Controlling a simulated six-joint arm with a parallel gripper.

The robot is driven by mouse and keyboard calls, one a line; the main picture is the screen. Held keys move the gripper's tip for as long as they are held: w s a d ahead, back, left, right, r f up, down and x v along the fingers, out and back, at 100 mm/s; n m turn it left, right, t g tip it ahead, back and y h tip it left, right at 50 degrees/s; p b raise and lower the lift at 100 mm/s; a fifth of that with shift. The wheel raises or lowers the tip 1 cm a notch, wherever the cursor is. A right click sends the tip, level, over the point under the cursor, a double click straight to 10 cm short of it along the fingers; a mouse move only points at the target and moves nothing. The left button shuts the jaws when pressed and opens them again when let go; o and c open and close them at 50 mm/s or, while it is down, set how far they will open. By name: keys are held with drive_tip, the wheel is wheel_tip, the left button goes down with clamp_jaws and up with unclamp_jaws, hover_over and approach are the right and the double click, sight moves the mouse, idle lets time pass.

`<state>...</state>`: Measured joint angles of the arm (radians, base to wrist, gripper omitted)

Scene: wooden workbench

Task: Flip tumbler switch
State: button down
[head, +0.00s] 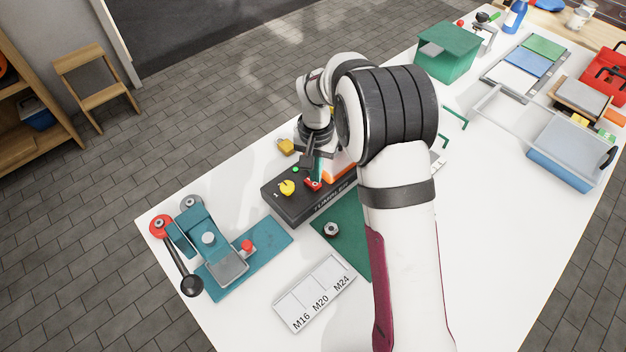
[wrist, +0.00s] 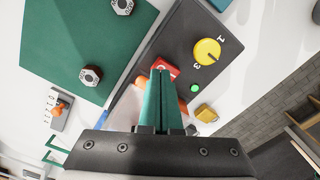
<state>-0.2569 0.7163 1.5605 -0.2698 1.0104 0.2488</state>
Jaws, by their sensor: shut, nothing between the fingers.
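The dark switch box (head: 290,207) lies on the white bench and carries a yellow knob (head: 287,188), a small green light (head: 295,169) and a red switch (head: 312,184). In the wrist view the red switch (wrist: 166,68) shows just past my fingertips, partly hidden by them. The yellow knob (wrist: 207,51) and green light (wrist: 194,88) are to its right. My gripper (wrist: 162,76) is shut and empty, its teal fingers over the red switch. It also shows in the head view (head: 315,178). I cannot tell whether the fingertips touch the switch.
A green mat (head: 345,240) with a hex nut (head: 331,229) lies beside the box. A teal press (head: 208,245) stands at the left and a labelled tray (head: 314,292) in front. A yellow padlock (head: 286,146) lies behind the box.

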drive_tip(key=shift+f, duration=0.95)
idle(0.7)
drive_tip(key=shift+r, duration=3.5)
drive_tip(key=s+d+r+m, duration=0.1)
drive_tip(key=s+d+r, duration=0.4)
drive_tip(key=s+r, duration=0.5)
drive_tip(key=s+d+y, duration=0.1)
drive_tip(key=s, duration=0.9)
drive_tip(key=s+d+f+m, duration=0.1)
drive_tip(key=s+d, duration=0.1)
drive_tip(key=s, duration=0.9)
drive_tip(key=shift+f+m+y, duration=0.3)
drive_tip(key=shift+y, duration=0.1)
